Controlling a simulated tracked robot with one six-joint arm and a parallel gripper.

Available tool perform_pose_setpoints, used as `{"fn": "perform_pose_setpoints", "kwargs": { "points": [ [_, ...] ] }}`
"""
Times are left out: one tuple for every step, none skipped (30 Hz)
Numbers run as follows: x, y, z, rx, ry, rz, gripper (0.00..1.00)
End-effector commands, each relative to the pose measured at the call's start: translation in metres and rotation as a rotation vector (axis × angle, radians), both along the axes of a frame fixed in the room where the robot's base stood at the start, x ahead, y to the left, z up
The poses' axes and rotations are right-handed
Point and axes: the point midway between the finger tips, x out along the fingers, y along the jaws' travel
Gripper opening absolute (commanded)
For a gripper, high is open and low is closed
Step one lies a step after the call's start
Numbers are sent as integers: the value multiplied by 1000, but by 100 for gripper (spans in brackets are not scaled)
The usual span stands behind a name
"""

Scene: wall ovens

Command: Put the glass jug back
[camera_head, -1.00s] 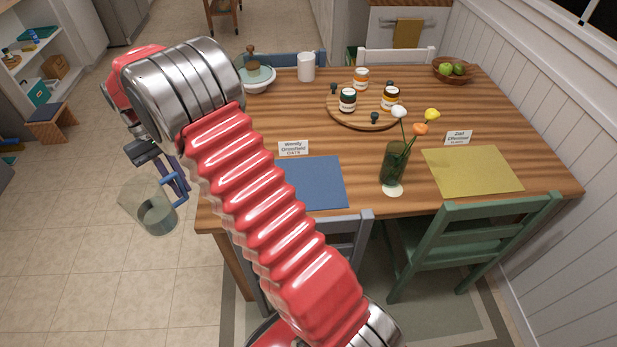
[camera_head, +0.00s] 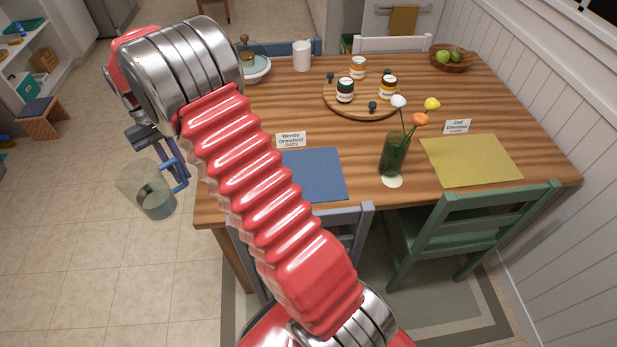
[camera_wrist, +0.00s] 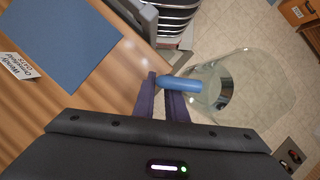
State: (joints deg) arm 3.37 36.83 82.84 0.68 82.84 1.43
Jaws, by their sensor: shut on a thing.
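The glass jug (camera_head: 150,192) is clear, with a blue handle and some liquid low inside. My gripper (camera_head: 176,172) is shut on the jug's blue handle and holds it in the air beside the table's left edge, above the tiled floor. In the wrist view the purple fingers of my gripper (camera_wrist: 165,98) close on the handle, and the jug (camera_wrist: 232,85) hangs beyond them, past the table edge. The jug looks slightly tilted in the head view. Part of the table's left side is hidden behind my arm.
The wooden table (camera_head: 270,108) holds a blue mat (camera_head: 315,174), a yellow mat (camera_head: 470,160), a flower vase (camera_head: 395,155), a round board (camera_head: 365,112) with jars, a white cup (camera_head: 302,56) and a fruit bowl (camera_head: 450,62). A green chair (camera_head: 470,225) stands in front.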

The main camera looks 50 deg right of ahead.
Motion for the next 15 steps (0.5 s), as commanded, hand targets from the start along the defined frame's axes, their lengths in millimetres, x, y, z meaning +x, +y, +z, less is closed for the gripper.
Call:
{"fn": "perform_pose_setpoints", "kwargs": {
  "points": [
    [-2,-9,2,0,-2,-40,0],
    [-4,-14,3,1,-2,-65,0],
    [-7,-22,3,0,-1,-103,0],
    [-10,-27,4,0,-1,-132,0],
    [-12,-33,5,1,-2,-164,0],
    [-15,-41,6,1,-1,-207,0],
    [-18,-47,6,1,-1,-241,0],
    [-21,-52,7,1,0,-272,0],
    [-25,-60,8,1,-1,-317,0],
    [-27,-65,8,1,-1,-348,0],
    [-30,-71,9,1,-1,-383,0],
    [-34,-78,10,1,-2,-424,0],
    [-37,-83,10,1,-1,-459,0],
    [-41,-88,11,2,0,-490,0],
    [-45,-95,12,1,-1,-534,0]
  ]
}}
